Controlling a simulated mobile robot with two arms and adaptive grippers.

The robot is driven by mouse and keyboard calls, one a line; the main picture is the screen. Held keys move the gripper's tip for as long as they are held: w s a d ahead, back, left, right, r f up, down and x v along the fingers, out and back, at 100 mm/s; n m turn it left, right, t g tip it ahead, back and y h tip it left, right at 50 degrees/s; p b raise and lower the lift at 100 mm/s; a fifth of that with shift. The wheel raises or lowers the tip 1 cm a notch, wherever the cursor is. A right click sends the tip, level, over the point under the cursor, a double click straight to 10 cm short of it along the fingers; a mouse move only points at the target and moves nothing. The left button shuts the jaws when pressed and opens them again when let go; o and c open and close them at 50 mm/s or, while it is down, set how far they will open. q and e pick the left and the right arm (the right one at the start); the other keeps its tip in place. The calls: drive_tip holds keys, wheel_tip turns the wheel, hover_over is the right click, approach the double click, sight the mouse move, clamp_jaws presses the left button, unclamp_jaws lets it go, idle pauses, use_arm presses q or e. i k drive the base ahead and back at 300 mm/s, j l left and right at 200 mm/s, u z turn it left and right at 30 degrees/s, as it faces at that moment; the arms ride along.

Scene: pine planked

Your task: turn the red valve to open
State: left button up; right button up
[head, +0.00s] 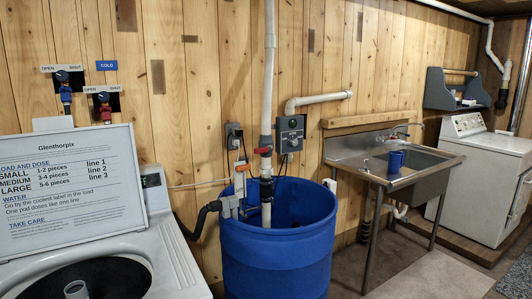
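The red valve (105,112) is on the plank wall at the left, above the washing machine's sign. It has a dark round knob (103,97) on a black plate, with OPEN lettered at its left and SHUT at its right. The knob's exact setting is too small to tell. A matching blue valve (66,93) sits a little higher to its left, with its own OPEN and SHUT labels and a blue COLD tag (107,65) beside it. Neither of my grippers shows in the head view.
A white top-load washer (185,270) with its lid sign (70,185) stands below the valves. A blue barrel (278,265) with pipes and red-handled fittings stands right of it. Further right are a steel sink (350,160) with a blue mug (395,162) and a white appliance (480,170).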

sight(265, 149)
drive_tip(key=i+l, duration=0.3)
drive_tip(key=l, duration=0.15)
drive_tip(key=i+l, duration=0.3)
drive_tip(key=l, duration=0.2)
drive_tip(key=i+l, duration=0.25)
drive_tip(key=l, duration=0.2)
